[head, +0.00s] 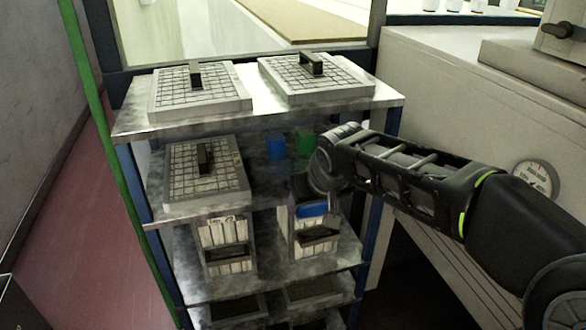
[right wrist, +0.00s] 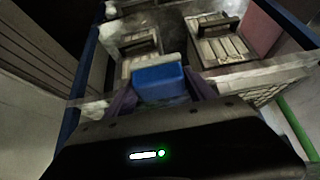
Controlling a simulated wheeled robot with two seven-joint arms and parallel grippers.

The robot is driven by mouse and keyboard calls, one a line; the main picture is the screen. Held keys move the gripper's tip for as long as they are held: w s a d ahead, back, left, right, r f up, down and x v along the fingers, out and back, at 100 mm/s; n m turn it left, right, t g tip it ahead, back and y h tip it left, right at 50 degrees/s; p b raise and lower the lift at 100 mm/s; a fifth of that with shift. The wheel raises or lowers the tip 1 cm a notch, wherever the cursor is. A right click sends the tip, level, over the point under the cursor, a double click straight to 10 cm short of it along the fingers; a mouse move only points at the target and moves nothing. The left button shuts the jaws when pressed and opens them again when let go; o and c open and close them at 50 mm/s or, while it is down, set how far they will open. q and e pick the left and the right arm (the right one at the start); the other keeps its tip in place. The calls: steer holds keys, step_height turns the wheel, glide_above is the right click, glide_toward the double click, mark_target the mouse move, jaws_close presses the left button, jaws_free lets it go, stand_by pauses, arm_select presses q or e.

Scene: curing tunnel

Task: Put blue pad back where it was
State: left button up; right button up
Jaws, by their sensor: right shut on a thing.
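A blue pad (head: 312,209) shows just below my right gripper (head: 322,188) in the head view, near the front edge of the middle shelf. In the right wrist view the blue pad (right wrist: 159,82) sits between the fingers of my right gripper (right wrist: 162,98), which is shut on it. The arm comes in from the right and hides part of the shelf behind it. Another blue block (head: 276,146) and a green block (head: 304,141) stand side by side farther back on that shelf. My left gripper is not in view.
The metal rack's top shelf (head: 258,107) holds two gridded trays (head: 200,98) with dark handles. A similar tray (head: 205,180) sits left on the middle shelf (head: 262,195). Slatted boxes (head: 225,243) stand below. A blue post (head: 380,205) and white housing (head: 440,120) bound the right side.

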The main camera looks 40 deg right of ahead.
steer(key=w+d, duration=0.1)
steer(key=w, duration=0.1)
steer(key=w+d+p, duration=0.1)
steer(key=w, duration=0.2)
steer(key=w+d+p, duration=0.1)
steer(key=w, duration=0.2)
steer(key=shift+w, duration=0.25)
steer(key=w, duration=0.1)
steer(key=w+d+p, duration=0.1)
steer(key=w, duration=0.2)
steer(key=shift+w+d+p, duration=0.1)
steer(key=shift+d+p, duration=0.15)
steer(key=shift+p, duration=0.4)
steer(key=shift+f, duration=0.1)
steer(key=shift+f+b, duration=0.3)
steer(key=shift+b, duration=0.1)
steer(key=o, duration=1.2)
steer(key=shift+r, duration=0.15)
